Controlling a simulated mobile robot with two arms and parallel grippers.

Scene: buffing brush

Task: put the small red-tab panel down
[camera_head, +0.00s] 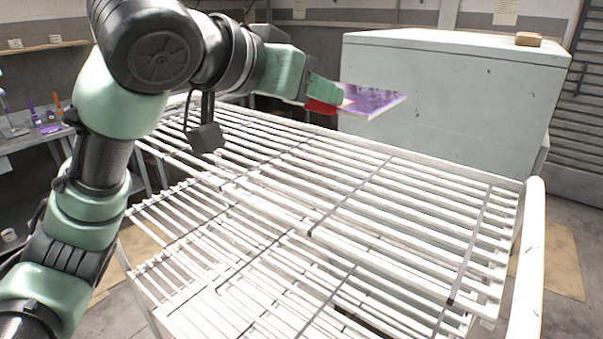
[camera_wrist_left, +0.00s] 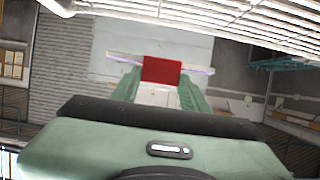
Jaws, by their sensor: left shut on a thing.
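The small panel (camera_head: 374,101) has a purple, mottled top face and a red tab (camera_head: 322,106) at its near left end. My left gripper (camera_head: 328,92) is shut on the panel at the tab end and holds it above the far part of the white slatted rack (camera_head: 330,229). In the left wrist view the red tab (camera_wrist_left: 161,70) sits between the two green fingers of my left gripper (camera_wrist_left: 160,84), with the panel seen nearly edge-on behind it. My right gripper is in neither view.
A large pale grey cabinet (camera_head: 450,110) stands behind the rack, with a small tan block (camera_head: 528,39) on top. A bench (camera_head: 35,135) with small tools stands at the left. The rack's visible slats are bare. A white rail (camera_head: 528,265) runs along its right side.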

